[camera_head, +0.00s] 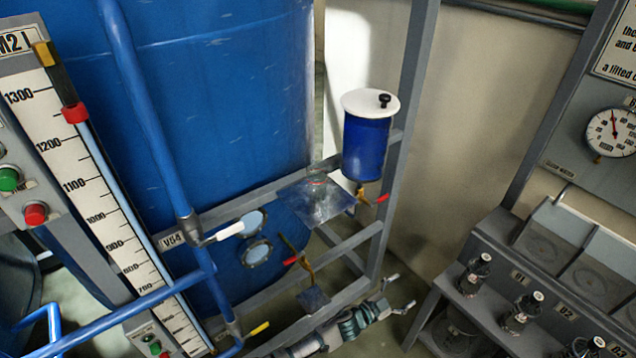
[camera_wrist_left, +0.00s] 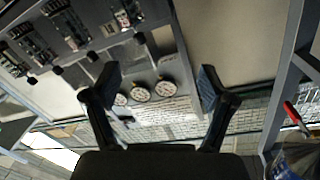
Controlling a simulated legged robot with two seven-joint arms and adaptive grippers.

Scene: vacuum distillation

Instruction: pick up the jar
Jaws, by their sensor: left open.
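Several dark, capped, jar-like items stand along the grey bench ledge at the right of the head view, one at the far end (camera_head: 474,272), one in the middle (camera_head: 520,312) and one at the lower edge (camera_head: 588,347). I cannot tell which, if any, is the jar. My left gripper (camera_head: 397,295) is low in the head view, left of the bench and apart from these items. In the left wrist view its two fingers (camera_wrist_left: 158,88) are spread with nothing between them. My right gripper is not in view.
A blue vessel with a white lid (camera_head: 366,145) hangs on a grey frame (camera_head: 407,80), above a shiny plate (camera_head: 318,200). A big blue tank (camera_head: 220,90) and a scale board (camera_head: 80,170) fill the left. A gauge (camera_head: 611,132) is at the right.

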